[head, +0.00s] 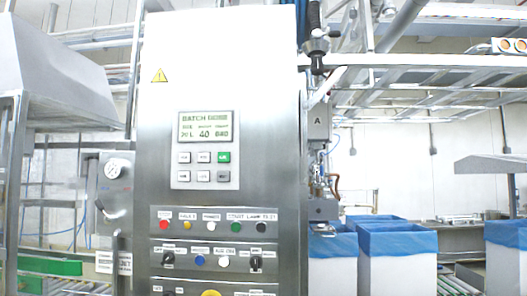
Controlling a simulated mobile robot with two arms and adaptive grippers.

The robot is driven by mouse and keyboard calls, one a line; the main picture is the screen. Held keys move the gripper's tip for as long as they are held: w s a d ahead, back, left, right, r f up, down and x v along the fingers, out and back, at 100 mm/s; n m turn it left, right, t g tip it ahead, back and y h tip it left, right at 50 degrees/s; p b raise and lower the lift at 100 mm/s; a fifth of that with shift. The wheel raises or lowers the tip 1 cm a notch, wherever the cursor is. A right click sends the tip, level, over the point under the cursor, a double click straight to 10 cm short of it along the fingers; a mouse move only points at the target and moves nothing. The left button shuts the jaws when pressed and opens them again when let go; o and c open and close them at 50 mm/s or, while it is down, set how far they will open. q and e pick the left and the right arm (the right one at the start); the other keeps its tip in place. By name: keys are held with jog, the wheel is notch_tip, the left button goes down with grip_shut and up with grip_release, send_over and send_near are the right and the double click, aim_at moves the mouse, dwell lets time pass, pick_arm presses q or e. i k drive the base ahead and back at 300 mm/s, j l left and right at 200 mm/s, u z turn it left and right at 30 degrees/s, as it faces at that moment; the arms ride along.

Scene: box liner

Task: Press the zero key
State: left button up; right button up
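A grey control panel (208,150) sits on the front of a tall steel cabinet (270,120). Its green display (206,127) reads "BATCH" with smaller text and figures, including "40". Below the display are two rows of small keys. The top row has two pale keys (203,157) and a green key (224,156). The bottom row has two pale keys (203,176) and a darker grey key (223,176). The labels are too small to read, so I cannot tell which one is the zero key. Neither of my grippers is in view.
Coloured round buttons (187,225) and knobs (168,257) line the cabinet below the panel. Boxes with blue liners (397,240) stand at the right. A dark vertical fitting (316,45) is beside the cabinet's top right. A steel hood (60,75) is at the left.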

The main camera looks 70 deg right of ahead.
aim_at(183, 176)
jog(key=z, duration=1.75)
